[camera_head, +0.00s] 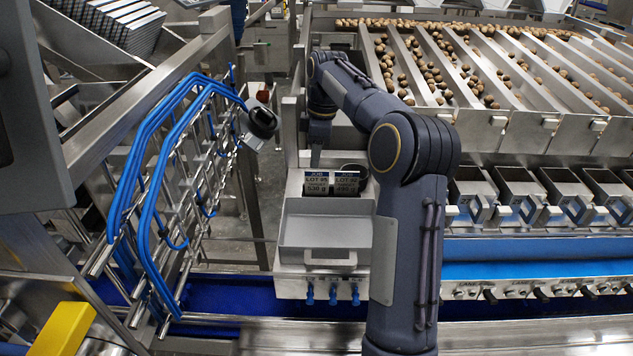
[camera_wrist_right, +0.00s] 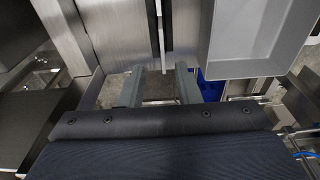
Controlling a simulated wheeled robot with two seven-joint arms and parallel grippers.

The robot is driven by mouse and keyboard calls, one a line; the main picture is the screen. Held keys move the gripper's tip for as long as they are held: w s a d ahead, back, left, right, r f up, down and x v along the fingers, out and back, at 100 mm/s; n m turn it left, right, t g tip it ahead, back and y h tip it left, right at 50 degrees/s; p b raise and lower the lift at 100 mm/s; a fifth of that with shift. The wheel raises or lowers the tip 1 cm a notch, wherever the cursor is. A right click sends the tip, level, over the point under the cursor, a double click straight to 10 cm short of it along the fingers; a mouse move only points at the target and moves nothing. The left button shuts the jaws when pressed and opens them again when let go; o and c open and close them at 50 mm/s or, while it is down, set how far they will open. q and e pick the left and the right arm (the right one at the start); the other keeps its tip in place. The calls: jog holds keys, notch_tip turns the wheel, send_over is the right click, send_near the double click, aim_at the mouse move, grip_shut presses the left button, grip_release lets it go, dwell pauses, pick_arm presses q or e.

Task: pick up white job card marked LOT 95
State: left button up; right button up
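My right gripper (camera_head: 316,157) is just above and behind the left panel, pointing down. In the right wrist view my right gripper (camera_wrist_right: 161,86) has its two fingers apart, with a thin pale edge (camera_wrist_right: 166,62) between or just beyond their tips; I cannot tell whether this is the card. My left gripper is out of view.
A grey tray (camera_head: 325,231) sits in front of the panels; it also shows in the right wrist view (camera_wrist_right: 258,68). A blue-tubed rack (camera_head: 150,190) is at left, and nut-filled chutes (camera_head: 480,65) are at right.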

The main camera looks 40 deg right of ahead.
aim_at(316, 178)
notch_tip(316, 178, down, 7)
jog(key=shift+s+a+f, duration=0.1)
jog(key=shift+s+f, duration=0.05)
jog(key=shift+f, duration=0.05)
dwell(0.3)
grip_shut()
